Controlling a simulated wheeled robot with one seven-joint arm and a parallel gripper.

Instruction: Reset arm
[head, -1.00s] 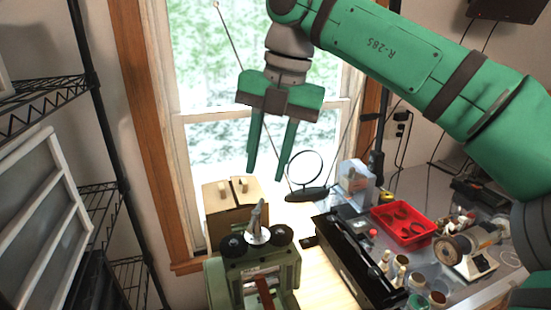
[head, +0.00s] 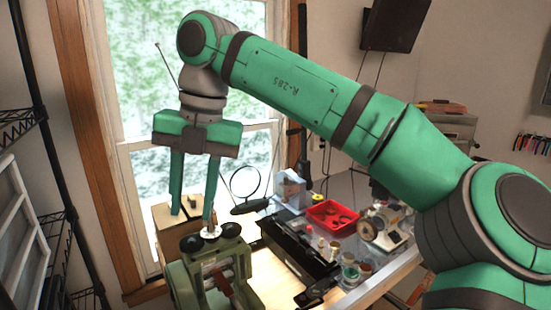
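My gripper (head: 192,214) is in the head view, left of centre, pointing down with its two green fingers apart. Nothing shows between the fingers. It is in front of the window, and its fingertips appear just above the green machine (head: 200,268). How far the fingertips are from the machine in depth I cannot tell. My green arm reaches from the lower right up to the wrist at the upper left.
A workbench holds a cardboard box (head: 168,236), a round magnifier (head: 246,186), a red tray (head: 322,212), a black case (head: 290,247) and several small jars. A wire shelf (head: 20,125) stands at the left. A dark screen (head: 395,25) hangs at the upper right.

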